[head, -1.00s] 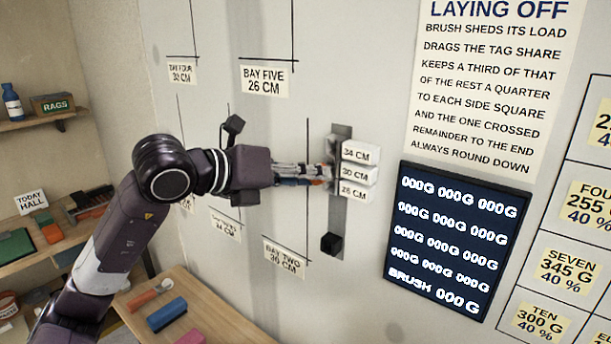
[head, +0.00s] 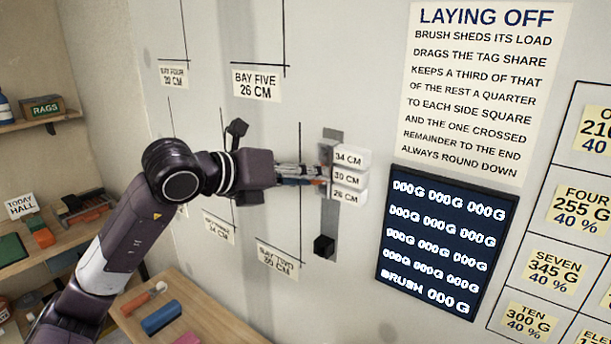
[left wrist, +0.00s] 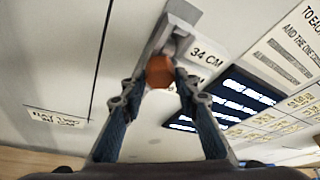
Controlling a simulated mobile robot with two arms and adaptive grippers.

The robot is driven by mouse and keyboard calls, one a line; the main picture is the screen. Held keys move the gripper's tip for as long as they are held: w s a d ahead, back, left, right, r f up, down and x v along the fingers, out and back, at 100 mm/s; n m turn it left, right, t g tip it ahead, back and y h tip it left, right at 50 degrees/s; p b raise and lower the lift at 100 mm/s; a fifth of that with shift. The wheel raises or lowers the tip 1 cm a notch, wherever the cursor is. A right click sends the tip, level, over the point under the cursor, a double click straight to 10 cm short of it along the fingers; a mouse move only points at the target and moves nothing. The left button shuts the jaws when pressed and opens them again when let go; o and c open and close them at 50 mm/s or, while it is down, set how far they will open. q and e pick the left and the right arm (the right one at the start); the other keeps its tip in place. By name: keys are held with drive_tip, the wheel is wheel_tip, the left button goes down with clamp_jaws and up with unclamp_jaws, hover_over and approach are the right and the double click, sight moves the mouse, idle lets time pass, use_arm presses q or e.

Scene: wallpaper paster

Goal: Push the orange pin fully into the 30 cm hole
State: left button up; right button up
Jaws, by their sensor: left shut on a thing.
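The orange pin (left wrist: 160,71) shows in the left wrist view between the fingertips of my left gripper (left wrist: 155,85). In the head view my left gripper (head: 322,174) points right at the grey metal strip (head: 331,215) on the wall, and is shut on the pin. The 30 CM label (head: 346,179) sits beside the fingertips, between the 34 CM label (head: 349,157) and the 26 CM label (head: 347,196). The hole itself is hidden behind the fingers and pin, so I cannot tell how deep the pin sits. My right gripper is not in view.
A black block (head: 324,246) sticks out at the strip's lower end. A dark display board (head: 440,240) hangs right of the strip. A wooden table (head: 205,325) with a blue block (head: 163,318) stands below. The wall around the strip is otherwise flat.

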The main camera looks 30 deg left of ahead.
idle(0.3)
use_arm(q)
drive_tip(key=o, duration=0.8)
drive_tip(key=shift+r, duration=0.1)
drive_tip(key=o, duration=0.4)
drive_tip(key=shift+w+d, duration=0.1)
drive_tip(key=shift+w, duration=0.1)
drive_tip(key=o, duration=0.4)
drive_tip(key=s+b, duration=0.6)
drive_tip(key=s, duration=0.1)
drive_tip(key=shift+s+a, duration=0.1)
drive_tip(key=shift+a, duration=0.25)
